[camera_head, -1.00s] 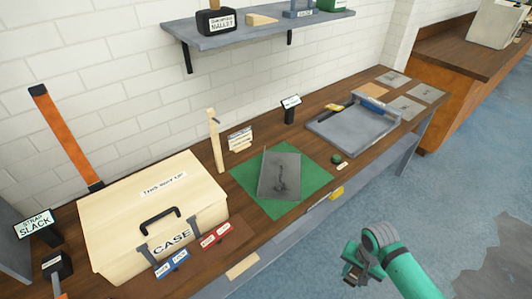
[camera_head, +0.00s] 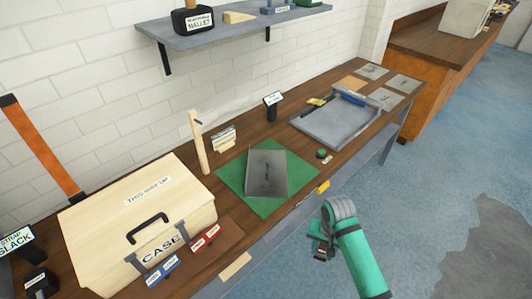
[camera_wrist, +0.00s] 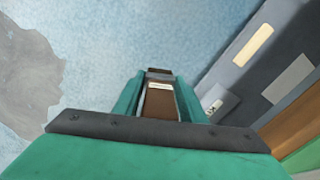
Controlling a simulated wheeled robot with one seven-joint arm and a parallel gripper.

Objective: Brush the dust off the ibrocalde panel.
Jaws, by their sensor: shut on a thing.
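A grey panel (camera_head: 278,171) lies on a green mat (camera_head: 237,186) in the middle of the bench. A thin dark mark shows on its left part; I cannot tell dust from surface marks at this size. My gripper (camera_head: 318,242) is in front of the bench, over the floor, apart from the panel. In the wrist view my gripper (camera_wrist: 158,84) is shut on a brown block-like tool (camera_wrist: 159,103) with a small pale label. It may be a brush, but no bristles show.
A large wooden case (camera_head: 90,222) stands at the left of the bench (camera_head: 170,150). A wooden post (camera_head: 200,145) stands behind the mat. A grey tray (camera_head: 335,130) is at the right, with a small green round thing (camera_head: 321,154) near it. A shelf (camera_head: 230,30) hangs above.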

